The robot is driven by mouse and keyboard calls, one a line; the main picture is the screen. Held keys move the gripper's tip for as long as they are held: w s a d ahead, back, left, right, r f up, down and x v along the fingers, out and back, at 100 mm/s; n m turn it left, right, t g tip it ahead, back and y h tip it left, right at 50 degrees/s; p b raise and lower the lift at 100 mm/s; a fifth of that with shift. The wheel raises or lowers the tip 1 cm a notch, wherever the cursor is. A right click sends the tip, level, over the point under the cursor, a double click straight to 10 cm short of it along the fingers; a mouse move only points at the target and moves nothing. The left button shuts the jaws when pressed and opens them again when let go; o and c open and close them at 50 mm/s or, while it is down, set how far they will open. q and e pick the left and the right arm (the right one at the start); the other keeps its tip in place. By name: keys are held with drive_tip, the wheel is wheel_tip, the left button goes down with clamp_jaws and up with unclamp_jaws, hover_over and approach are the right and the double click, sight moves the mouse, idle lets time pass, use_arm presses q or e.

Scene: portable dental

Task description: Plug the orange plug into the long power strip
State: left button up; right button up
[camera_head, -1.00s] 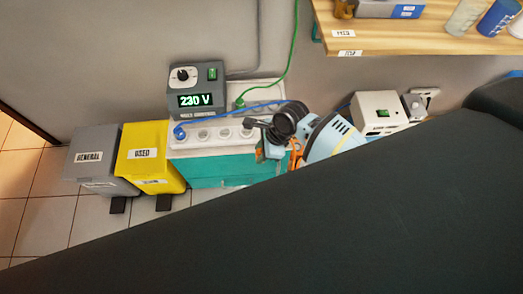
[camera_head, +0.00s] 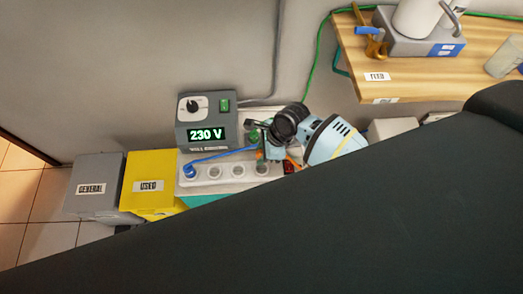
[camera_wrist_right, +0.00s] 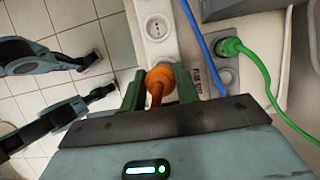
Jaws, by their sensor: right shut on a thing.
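The long white power strip (camera_head: 226,174) lies below the grey 230 V box, with a blue plug (camera_head: 190,171) in its left socket and several empty round sockets. It also shows in the right wrist view (camera_wrist_right: 146,12), with one empty socket above the plug. My right gripper (camera_head: 270,156) is at the strip's right part. In the right wrist view it (camera_wrist_right: 160,88) is shut on the orange plug (camera_wrist_right: 161,76), which is over the strip. The plug's front is hidden, so I cannot tell whether it is in a socket.
The 230 V box (camera_head: 204,122) stands behind the strip. A green plug (camera_wrist_right: 232,47) with its cable is beside the strip. Grey (camera_head: 95,185) and yellow (camera_head: 152,183) bins stand at left. A wooden shelf (camera_head: 440,75) is at upper right. A dark surface fills the foreground.

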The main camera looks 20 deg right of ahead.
drive_tip(key=shift+f+b, duration=2.8)
drive_tip(key=shift+f, duration=0.2)
drive_tip(key=shift+w+b, duration=0.1)
drive_tip(key=shift+b, duration=0.2)
drive_tip(key=shift+r, duration=0.1)
drive_tip(key=shift+f+b, duration=0.4)
drive_tip(key=shift+f, duration=0.65)
drive_tip(key=o, duration=1.1)
